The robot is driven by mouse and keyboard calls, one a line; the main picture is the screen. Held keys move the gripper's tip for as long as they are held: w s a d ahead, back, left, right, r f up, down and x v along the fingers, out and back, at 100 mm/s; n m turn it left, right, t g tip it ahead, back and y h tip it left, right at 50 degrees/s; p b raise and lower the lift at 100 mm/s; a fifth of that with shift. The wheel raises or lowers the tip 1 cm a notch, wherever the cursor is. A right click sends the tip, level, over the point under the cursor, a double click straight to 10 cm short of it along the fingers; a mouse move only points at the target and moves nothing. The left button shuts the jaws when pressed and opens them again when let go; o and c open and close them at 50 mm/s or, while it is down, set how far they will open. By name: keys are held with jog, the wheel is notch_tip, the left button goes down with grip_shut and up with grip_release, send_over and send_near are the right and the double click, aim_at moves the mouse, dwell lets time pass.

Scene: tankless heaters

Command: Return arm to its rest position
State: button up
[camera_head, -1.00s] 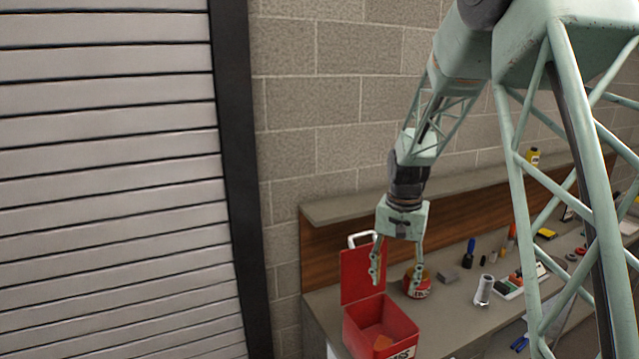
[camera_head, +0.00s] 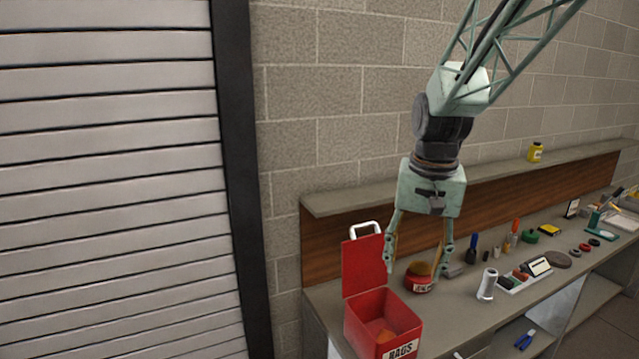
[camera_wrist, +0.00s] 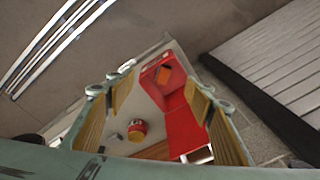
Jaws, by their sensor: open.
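My gripper (camera_head: 417,268) hangs fingers-down over the left end of the workbench, near a red box and a red can. Its two fingers are wide apart with nothing between them. The wrist view shows both fingers (camera_wrist: 160,108) with yellowish pads, apart and empty. My pale green lattice arm comes down from the upper right of the head view.
An open red box (camera_head: 358,325) with its lid up stands at the bench's left end. A red can (camera_head: 419,284) is behind the gripper. A silver cylinder (camera_head: 487,284) and several tools stand rightward on the bench (camera_head: 455,315). A roller shutter (camera_head: 110,180) is at left.

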jog(key=s+r+n+t+b, duration=0.1)
jog(key=s+r+b, duration=0.1)
jog(key=s, duration=0.7)
jog(key=s+r+n+b, duration=0.1)
jog(key=s+r+b, duration=0.2)
jog(key=s, duration=0.6)
jog(key=s+f+b, duration=0.2)
jog(key=s, duration=0.7)
jog(key=s+f+n+t+b, duration=0.1)
jog(key=s+f+b, duration=0.1)
jog(key=s, duration=0.7)
jog(key=shift+f+t+b, duration=0.3)
jog(key=shift+f, duration=0.15)
dwell(0.6)
